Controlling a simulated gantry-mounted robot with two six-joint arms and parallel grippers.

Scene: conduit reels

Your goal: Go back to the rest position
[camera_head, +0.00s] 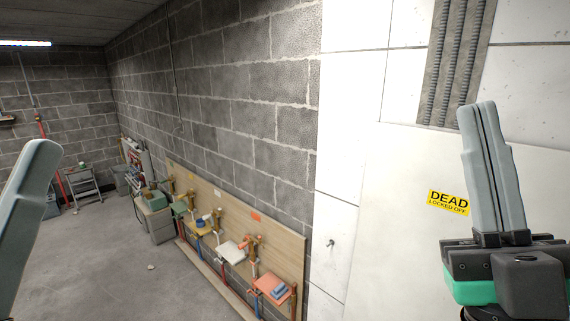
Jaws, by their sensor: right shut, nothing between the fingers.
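My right gripper (482,110) stands upright at the right of the head view, in front of a pale panel. Its two long grey fingers lie together, with nothing between them. Its black base with a green band shows at the lower right. Part of my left gripper (32,170) shows at the left edge as a grey finger pointing up. The rest of it is out of frame, so its opening cannot be told.
A pale panel (390,240) with a yellow "DEAD LOCKED OFF" label (449,202) stands at the right. A long board (285,240) with several coloured shelves and upright fittings runs along the block wall. A small step stool (82,185) stands far left. The grey floor (120,270) is mostly clear.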

